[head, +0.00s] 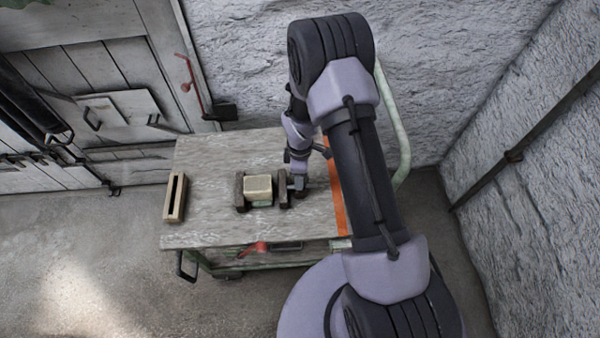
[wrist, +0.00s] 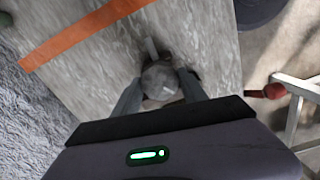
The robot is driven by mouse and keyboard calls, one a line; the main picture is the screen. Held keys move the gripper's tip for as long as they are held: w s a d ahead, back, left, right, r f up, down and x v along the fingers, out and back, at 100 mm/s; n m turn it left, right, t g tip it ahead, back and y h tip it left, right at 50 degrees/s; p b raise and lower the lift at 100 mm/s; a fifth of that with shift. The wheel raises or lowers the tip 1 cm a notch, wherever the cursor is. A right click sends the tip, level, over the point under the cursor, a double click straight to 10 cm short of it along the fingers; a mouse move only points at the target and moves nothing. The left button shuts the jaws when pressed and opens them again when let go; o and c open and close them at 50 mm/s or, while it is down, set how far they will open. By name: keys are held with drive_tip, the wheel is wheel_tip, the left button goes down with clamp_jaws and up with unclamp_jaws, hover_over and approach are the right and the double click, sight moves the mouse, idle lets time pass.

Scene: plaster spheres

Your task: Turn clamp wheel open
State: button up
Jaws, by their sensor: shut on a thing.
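The clamp (head: 240,191) stands on the grey table top and has two dark jaws with a pale block (head: 258,188) between them. The clamp wheel is at the clamp's right end, mostly hidden by my gripper in the head view. In the wrist view the clamp wheel (wrist: 160,80) is a round grey disc between my two fingers. My gripper (wrist: 160,88) is shut on the wheel, one finger on each side of it. In the head view my gripper (head: 300,190) is just right of the clamp's right jaw.
The table (head: 200,225) has an orange strip (head: 337,190) along its right side. A slotted wooden block (head: 174,198) lies at the table's left edge. A red knob (head: 262,248) sticks out at the front edge. A rough wall rises behind, and a green rail (head: 403,145) stands at right.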

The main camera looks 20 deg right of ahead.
drive_tip(key=n+p, duration=0.1)
drive_tip(key=n, duration=0.4)
drive_tip(key=shift+n, duration=0.3)
drive_tip(key=n+p, duration=0.1)
drive_tip(key=n, duration=0.4)
drive_tip(key=shift+n, duration=0.3)
drive_tip(key=o, duration=1.3)
drive_tip(key=shift+o, duration=0.2)
wheel_tip(320, 180, up, 17)
drive_tip(key=p, duration=0.5)
drive_tip(key=shift+r, duration=0.2)
